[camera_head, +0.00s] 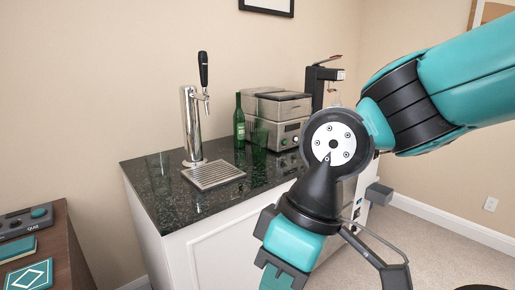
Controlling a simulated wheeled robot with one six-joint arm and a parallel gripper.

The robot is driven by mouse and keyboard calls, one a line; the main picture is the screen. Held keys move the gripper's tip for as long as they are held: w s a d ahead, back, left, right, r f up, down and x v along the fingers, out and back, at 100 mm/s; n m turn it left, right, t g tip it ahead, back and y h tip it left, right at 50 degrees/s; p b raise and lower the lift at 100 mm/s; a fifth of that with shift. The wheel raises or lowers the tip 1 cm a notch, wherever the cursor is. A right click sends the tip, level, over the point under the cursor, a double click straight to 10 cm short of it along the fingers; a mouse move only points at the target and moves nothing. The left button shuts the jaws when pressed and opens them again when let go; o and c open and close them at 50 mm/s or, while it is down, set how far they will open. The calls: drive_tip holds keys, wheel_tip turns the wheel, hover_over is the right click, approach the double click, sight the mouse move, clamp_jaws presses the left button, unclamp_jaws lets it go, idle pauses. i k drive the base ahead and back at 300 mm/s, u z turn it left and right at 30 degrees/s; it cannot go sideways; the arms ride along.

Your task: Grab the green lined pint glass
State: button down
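A green see-through glass (259,136) stands upright on the dark stone counter (165,205), in front of a steel machine and to the right of a green bottle. I cannot make out its lines at this size. My gripper (337,277) hangs in front of the counter at the bottom of the view, lower and nearer than the glass and well apart from it. Its two fingers are spread wide, with nothing seen between them. The fingertips are near or past the lower picture edge. My wrist covers the counter's right part.
A beer tap (192,125) with a drip tray (213,174) stands left of the glass. A green bottle (239,117) and a steel machine (279,118) are close beside and behind it. A black dispenser (322,82) is farther right. A brown table (60,250) is at lower left.

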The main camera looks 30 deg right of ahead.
sight(259, 137)
drive_tip(key=z, duration=1.55)
drive_tip(key=i, duration=2.1)
drive_tip(key=u, duration=3.05)
